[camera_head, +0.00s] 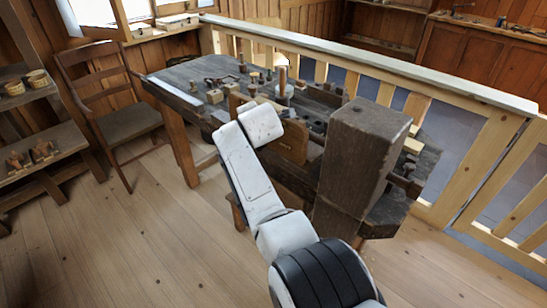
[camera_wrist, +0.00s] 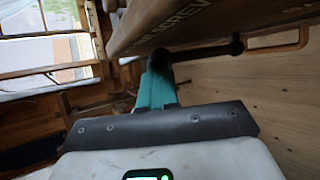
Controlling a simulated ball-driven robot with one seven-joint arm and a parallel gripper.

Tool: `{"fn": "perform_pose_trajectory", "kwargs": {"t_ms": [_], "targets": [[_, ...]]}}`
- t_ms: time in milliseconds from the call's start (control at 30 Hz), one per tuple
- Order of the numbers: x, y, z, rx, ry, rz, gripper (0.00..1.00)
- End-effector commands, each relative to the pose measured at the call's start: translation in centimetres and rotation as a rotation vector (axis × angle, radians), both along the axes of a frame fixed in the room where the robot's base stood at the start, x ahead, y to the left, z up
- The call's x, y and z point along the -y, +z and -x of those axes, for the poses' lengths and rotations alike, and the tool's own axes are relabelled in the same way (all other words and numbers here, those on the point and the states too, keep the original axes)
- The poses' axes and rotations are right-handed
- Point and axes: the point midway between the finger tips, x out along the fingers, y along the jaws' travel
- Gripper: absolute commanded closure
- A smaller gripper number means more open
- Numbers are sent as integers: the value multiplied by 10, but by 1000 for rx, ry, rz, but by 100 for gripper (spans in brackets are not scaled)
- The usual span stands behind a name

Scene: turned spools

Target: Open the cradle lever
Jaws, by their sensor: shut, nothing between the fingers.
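My gripper (camera_wrist: 158,62) shows in the wrist view with teal fingers and dark tips, shut and empty. Its tips are just below the lower edge of a brown wooden board (camera_wrist: 190,18) with lettering, part of which reads "SCREW". A dark rod (camera_wrist: 208,50) with a thicker knob-like end runs to the right from beside the fingertips. I cannot tell whether it touches them, or whether it is the cradle lever. In the head view my arm hides the gripper, and no cradle lever can be made out on the workbench (camera_head: 160,78).
Small turned pieces and tools crowd the bench top. A thick wooden post (camera_head: 362,150) stands at its right end. A pale railing (camera_head: 400,70) runs behind it. A chair (camera_head: 125,122) and shelves (camera_head: 40,165) stand at left. The floor (camera_head: 110,250) in front is clear.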

Motion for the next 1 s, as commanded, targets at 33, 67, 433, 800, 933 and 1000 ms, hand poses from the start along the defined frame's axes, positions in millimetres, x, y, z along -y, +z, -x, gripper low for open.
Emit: {"fn": "perform_pose_trajectory", "kwargs": {"t_ms": [33, 67, 433, 800, 933, 1000], "targets": [[-2, -7, -2, 1, 0, -2, 100], [-3, -7, -2, 1, 0, -3, 100], [-11, -4, -7, 2, 1, -5, 100], [-11, -3, -7, 2, 2, -6, 100], [-11, -3, -7, 2, 2, -6, 100], [-12, -1, -7, 2, 2, -6, 100]]}}
